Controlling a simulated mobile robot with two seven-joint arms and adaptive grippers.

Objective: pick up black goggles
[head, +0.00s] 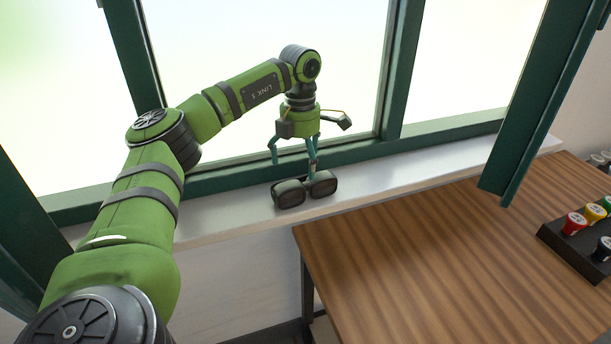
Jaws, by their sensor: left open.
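The black goggles (289,194) rest on the white window sill, left of the wooden table's far corner. My left gripper (294,170) reaches down over them from above. Its teal fingers are spread apart. One finger hangs to the left above the goggles, and the other comes down at the middle of the goggles, close to or touching them; I cannot tell which. The goggles stand on the sill and are not gripped. My right gripper is not in view.
The window sill (420,172) runs along green-framed windows. A wooden table (430,250) stands in front, mostly bare. A black tray (566,243) with several coloured-capped items sits at its right. A green post (520,130) comes down at the right, in front of the window.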

